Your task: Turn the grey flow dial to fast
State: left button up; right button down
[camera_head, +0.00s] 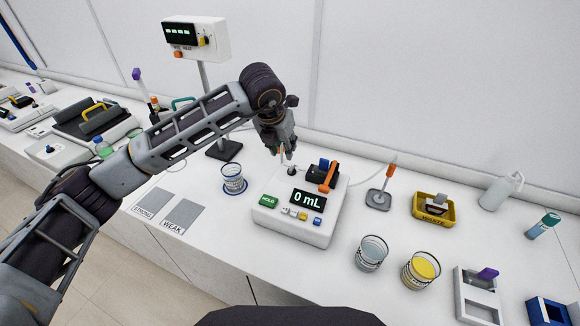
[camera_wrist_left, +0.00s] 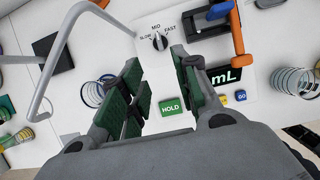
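The grey flow dial (camera_wrist_left: 160,42) sits on the white pump unit, with SLOW, MID and FAST printed around it. Its pointer looks to be near MID, but it is too small to be sure. In the head view the dial (camera_head: 291,171) is at the unit's back left. My left gripper (camera_head: 284,152) is just above the dial, pointing down. In the left wrist view the left gripper (camera_wrist_left: 157,62) is open, its green-padded fingers apart and empty, with the dial showing beyond the tips. My right gripper is not in view.
The white pump unit (camera_head: 292,229) reads 0 mL and has a green HOLD button (camera_head: 268,201). An orange lever (camera_head: 329,176) stands right of the dial. A beaker (camera_head: 232,180) is at left; two more (camera_head: 371,255) and a yellow waste tray (camera_head: 449,213) are at right.

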aim_at(291, 169)
pick_arm(q)
jog(key=shift+p+x, duration=1.4)
jog(key=shift+x, duration=5.25)
jog(key=shift+w, duration=0.1)
jog(key=shift+c, duration=0.3)
grip_shut()
